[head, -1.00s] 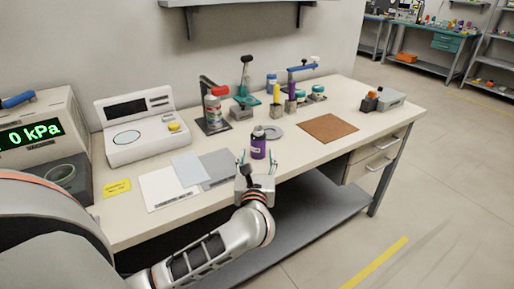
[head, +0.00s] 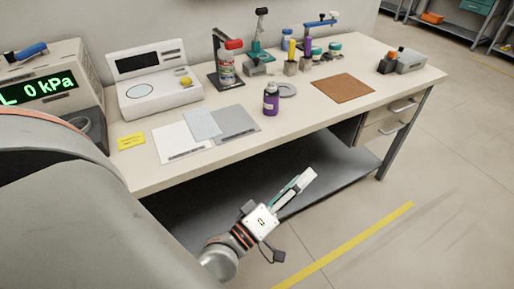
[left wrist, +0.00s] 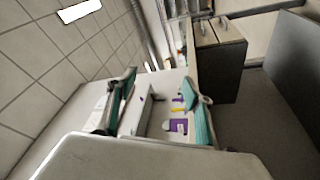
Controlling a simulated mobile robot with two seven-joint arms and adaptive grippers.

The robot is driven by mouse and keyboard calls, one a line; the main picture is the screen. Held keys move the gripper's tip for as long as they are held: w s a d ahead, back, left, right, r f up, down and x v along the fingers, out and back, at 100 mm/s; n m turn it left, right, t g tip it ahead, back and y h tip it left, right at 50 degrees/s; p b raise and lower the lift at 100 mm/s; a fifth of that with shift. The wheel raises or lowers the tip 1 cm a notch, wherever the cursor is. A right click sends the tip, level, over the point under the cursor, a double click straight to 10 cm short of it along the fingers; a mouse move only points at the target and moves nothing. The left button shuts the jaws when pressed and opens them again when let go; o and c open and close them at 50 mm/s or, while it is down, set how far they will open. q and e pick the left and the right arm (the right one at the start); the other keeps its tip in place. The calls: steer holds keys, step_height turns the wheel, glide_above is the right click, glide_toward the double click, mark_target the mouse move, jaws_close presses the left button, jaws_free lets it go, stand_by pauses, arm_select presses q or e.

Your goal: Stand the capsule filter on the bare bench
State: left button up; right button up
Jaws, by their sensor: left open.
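My right gripper is not in view.
The bench top (head: 310,112) is bare in front of the purple piece. Flat sheets (head: 232,123) lie left of it, a brown mat (head: 343,88) right. A lower shelf (head: 330,168) lies under the bench.

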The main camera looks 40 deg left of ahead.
arm_select(q)
steer(key=s+f+m+g, duration=0.5)
steer(key=s+f+m, duration=0.2)
steer(key=f, duration=0.5)
steer(key=s+a+f+m+g+y, duration=0.1)
steer(key=s+f+m+g, duration=0.3)
steer(key=s+f+m, duration=0.3)
step_height(320, 180, down, 6)
steer(key=shift+s+a+r+m+g, duration=0.15)
steer(key=shift+s+m+g, duration=0.25)
steer(key=shift+m, duration=0.5)
